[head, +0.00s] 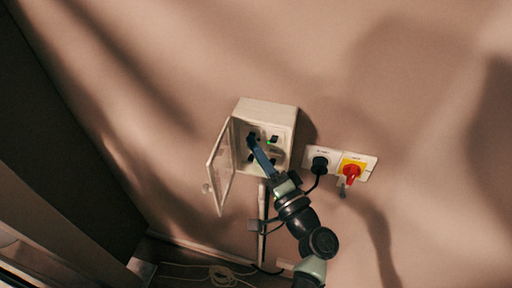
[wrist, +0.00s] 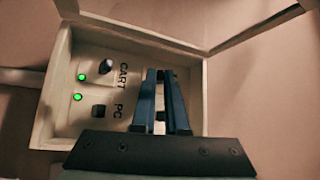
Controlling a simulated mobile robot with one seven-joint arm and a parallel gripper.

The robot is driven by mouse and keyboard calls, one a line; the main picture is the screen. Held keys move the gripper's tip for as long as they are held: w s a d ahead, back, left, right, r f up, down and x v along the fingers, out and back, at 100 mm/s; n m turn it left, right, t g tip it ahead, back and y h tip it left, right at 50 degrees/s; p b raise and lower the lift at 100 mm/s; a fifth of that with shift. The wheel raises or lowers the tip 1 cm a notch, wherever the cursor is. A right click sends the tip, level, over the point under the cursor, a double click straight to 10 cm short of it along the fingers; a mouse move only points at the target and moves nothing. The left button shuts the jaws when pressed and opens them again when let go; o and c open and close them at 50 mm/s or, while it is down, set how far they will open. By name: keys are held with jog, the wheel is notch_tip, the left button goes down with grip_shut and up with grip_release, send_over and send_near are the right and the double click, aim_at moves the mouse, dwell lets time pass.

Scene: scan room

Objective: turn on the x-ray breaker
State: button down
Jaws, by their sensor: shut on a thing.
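The white breaker box (head: 267,106) hangs on the wall with its clear door (head: 219,172) swung open to the left. In the wrist view the box (wrist: 48,105) shows a CART switch (wrist: 105,66) and a PC switch (wrist: 99,111), each beside a lit green lamp. My gripper (head: 252,138) reaches into the box at the upper left of its panel. Its blue fingers (wrist: 164,76) are closed around a small switch there, mostly hidden between them. That switch's label and lamp are hidden, so I cannot tell if it is the x-ray breaker or its position.
Right of the box, a wall plate holds a black plug (head: 319,165) with a cable and a red rotary switch (head: 351,172) on yellow. A loose pale cable (head: 220,274) lies on the floor below. The open door bounds the box's left side.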

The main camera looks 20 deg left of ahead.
jog(key=r+m+p, duration=0.1)
jog(key=p, duration=0.1)
jog(key=shift+s+h+p, duration=0.1)
jog(key=shift+h+p, duration=0.2)
jog(key=shift+p, duration=0.1)
jog(key=r+m+g+h+p, duration=0.1)
jog(key=p, duration=0.3)
jog(key=shift+m+p, duration=0.3)
jog(key=shift+m, duration=0.1)
jog(key=m+g+h+p, duration=0.1)
jog(key=p, duration=0.2)
jog(key=m+p, duration=0.1)
jog(key=p, duration=0.2)
jog(key=shift+r+g+h, duration=0.4)
jog(key=shift+m+g+p, duration=0.3)
jog(key=shift+m+p, duration=0.1)
jog(key=shift+p, duration=0.5)
jog(key=shift+f, duration=0.1)
jog(key=c, duration=0.9)
grip_release()
jog(key=shift+c, duration=0.2)
